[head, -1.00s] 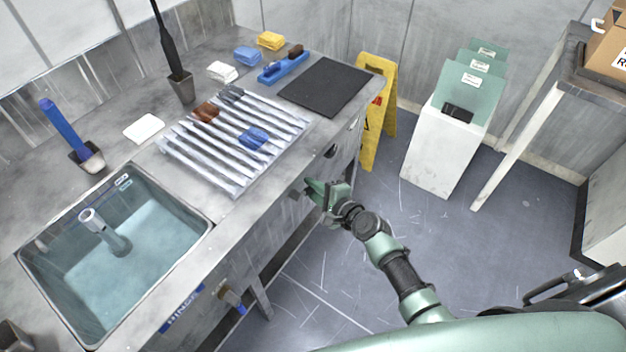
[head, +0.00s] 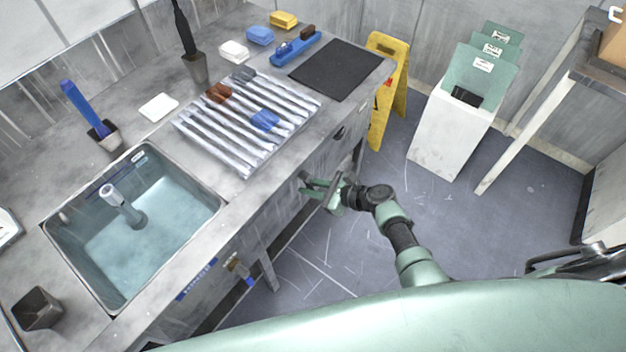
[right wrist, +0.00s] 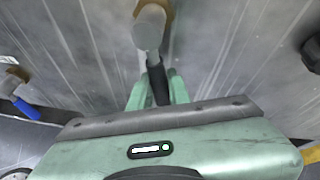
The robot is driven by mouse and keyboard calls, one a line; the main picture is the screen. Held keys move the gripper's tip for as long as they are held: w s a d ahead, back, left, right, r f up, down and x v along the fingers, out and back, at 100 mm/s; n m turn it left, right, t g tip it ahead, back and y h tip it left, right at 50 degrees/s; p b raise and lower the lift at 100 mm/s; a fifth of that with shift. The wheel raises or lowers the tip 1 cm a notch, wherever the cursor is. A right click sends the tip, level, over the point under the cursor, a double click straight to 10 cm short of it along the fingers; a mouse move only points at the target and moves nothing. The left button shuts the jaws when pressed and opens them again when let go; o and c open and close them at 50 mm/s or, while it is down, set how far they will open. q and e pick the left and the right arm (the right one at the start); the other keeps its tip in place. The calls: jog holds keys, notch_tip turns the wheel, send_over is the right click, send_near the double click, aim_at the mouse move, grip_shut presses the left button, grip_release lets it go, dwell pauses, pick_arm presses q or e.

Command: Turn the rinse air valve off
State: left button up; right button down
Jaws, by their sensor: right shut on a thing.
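A valve with a grey and brass body (right wrist: 150,28) and a dark handle (right wrist: 158,84) sits on the bench's front panel, top centre in the right wrist view. My right gripper (right wrist: 152,92) is shut on this handle, which points down between its fingers. In the head view my right gripper (head: 312,187) is at the bench front, below the edge. A second valve (head: 238,266), brass with a blue handle, is further left by the blue RINSE label (head: 196,280); its blue handle also shows in the right wrist view (right wrist: 26,108). No air marking is readable. My left gripper is out of view.
The metal bench has a water-filled sink (head: 215,203), a rack of rods (head: 243,172) and a black mat (head: 338,68). A yellow floor sign (head: 388,98) and a white bin (head: 447,135) stand beyond the gripper. The floor right of the bench is open.

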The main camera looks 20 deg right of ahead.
jog(key=shift+s+a+f+m+g+y, duration=0.1)
jog(key=shift+s+a+m+g+y, duration=0.2)
jog(key=shift+s+a+m+y, duration=0.25)
jog(key=shift+m, duration=0.25)
jog(key=c, duration=1.3)
grip_release()
jog(key=shift+w, duration=0.1)
jog(key=p+v, duration=0.1)
jog(key=v, duration=0.6)
jog(key=shift+s+d, duration=0.25)
jog(key=shift+d, duration=0.05)
